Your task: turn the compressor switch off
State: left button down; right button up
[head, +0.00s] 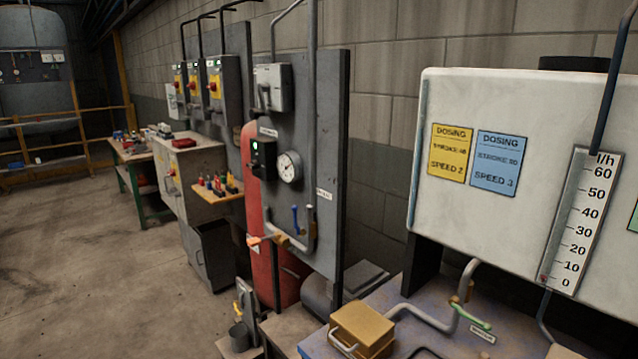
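A grey panel (328,150) stands in the middle of the head view, in front of a red tank (283,270). A grey switch box (272,87) with a lever-like part is mounted near its top. Below it sits a small black box (262,155) with a green light. A small white label between them is too small to read. I cannot tell for certain which of these is the compressor switch, nor its position. A round white gauge (289,167) is right of the black box. Neither of my grippers is in view.
A blue valve handle (295,217) and pipework (303,245) are low on the panel. A white dosing cabinet (500,130) and a bench with a yellow box (362,328) fill the right. Several switch boxes (216,82) hang further back. The floor (100,270) at left is clear.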

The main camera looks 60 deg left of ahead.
aim_at(254, 165)
jog(key=u, duration=2.05)
